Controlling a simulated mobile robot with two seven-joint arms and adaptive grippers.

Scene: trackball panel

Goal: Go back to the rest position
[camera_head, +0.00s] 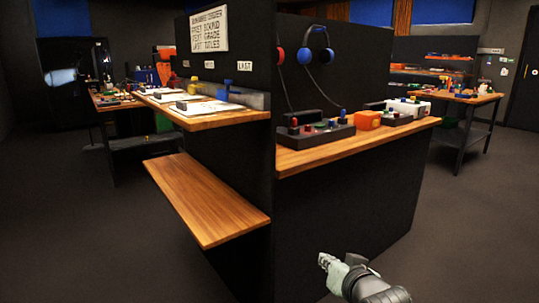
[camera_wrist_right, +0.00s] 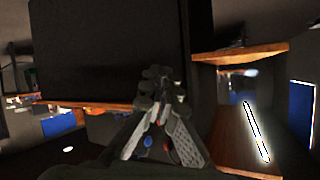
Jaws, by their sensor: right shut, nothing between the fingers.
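My right gripper (camera_head: 326,262) is low at the bottom right of the head view, in front of the dark booth wall and below the right wooden shelf. It is shut and empty, apart from the things on the shelf. In the right wrist view my right gripper (camera_wrist_right: 162,85) shows its fingers together at the centre, against the dark wall. My left gripper is not in view. A dark control panel (camera_head: 316,135) with coloured knobs sits on the right shelf (camera_head: 330,150).
A dark partition (camera_head: 340,210) stands close ahead. A wooden bench (camera_head: 205,195) juts out at the left, below a shelf with papers (camera_head: 205,108). Headphones (camera_head: 318,45) hang above the panel. An orange box (camera_head: 367,120) sits beside it. The floor at the right (camera_head: 465,225) is clear.

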